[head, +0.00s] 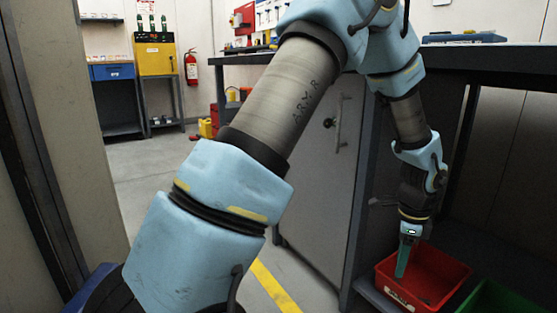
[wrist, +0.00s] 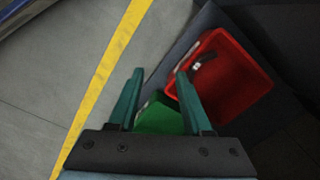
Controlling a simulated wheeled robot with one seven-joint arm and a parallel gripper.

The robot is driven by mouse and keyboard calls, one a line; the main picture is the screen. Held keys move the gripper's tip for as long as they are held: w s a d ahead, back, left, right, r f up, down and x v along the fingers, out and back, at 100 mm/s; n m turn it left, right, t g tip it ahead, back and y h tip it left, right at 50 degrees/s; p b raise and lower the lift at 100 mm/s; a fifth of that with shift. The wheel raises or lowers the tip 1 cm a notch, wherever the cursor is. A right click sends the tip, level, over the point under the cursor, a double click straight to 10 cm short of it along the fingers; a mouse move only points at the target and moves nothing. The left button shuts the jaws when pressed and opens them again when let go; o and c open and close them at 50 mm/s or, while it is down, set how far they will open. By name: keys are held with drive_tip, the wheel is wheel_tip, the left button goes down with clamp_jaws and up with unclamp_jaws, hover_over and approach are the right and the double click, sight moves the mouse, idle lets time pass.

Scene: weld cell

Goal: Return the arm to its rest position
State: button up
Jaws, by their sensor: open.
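My arm reaches across the head view from lower left, over the top, and down on the right. My gripper (head: 404,262) points down at the left side of a red bin (head: 445,265) on a low shelf under the workbench. In the wrist view the two teal fingers of my gripper (wrist: 158,74) are spread apart with nothing between their tips. The red bin (wrist: 240,95) lies to the right of the fingers there. A small dark curved item (wrist: 203,64) with a pale patch shows at its upper left; I cannot tell what it is.
A green bin (head: 495,299) stands beside the red one. The workbench top (head: 490,58) overhangs my lower arm, and a grey cabinet (head: 318,160) stands left of it. Floor with a yellow line (head: 272,288) is clear. A yellow cabinet (head: 156,58) stands far back.

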drive_tip(key=w+a+r+n+p, duration=0.25)
drive_tip(key=a+r+n, duration=0.25)
drive_tip(key=a, duration=0.4)
drive_tip(key=w+a+r+n+p, duration=0.1)
drive_tip(key=w+a+r+n, duration=0.3)
drive_tip(key=a, duration=0.6)
drive_tip(key=s+a+r+n+t+p, duration=0.1)
drive_tip(key=s+a+r+n+p, duration=0.1)
drive_tip(key=s+a+r+n, duration=0.4)
drive_tip(key=s+a+r+n+p, duration=0.1)
drive_tip(key=a+r+n+p, duration=0.1)
drive_tip(key=a+n, duration=0.7)
wheel_tip(320, 180, up, 37)
drive_tip(key=a+m+p, duration=0.1)
drive_tip(key=p, duration=3.5)
drive_tip(key=shift+a+m+p, duration=0.25)
drive_tip(key=shift+m+p, duration=0.1)
drive_tip(key=shift+m, duration=0.05)
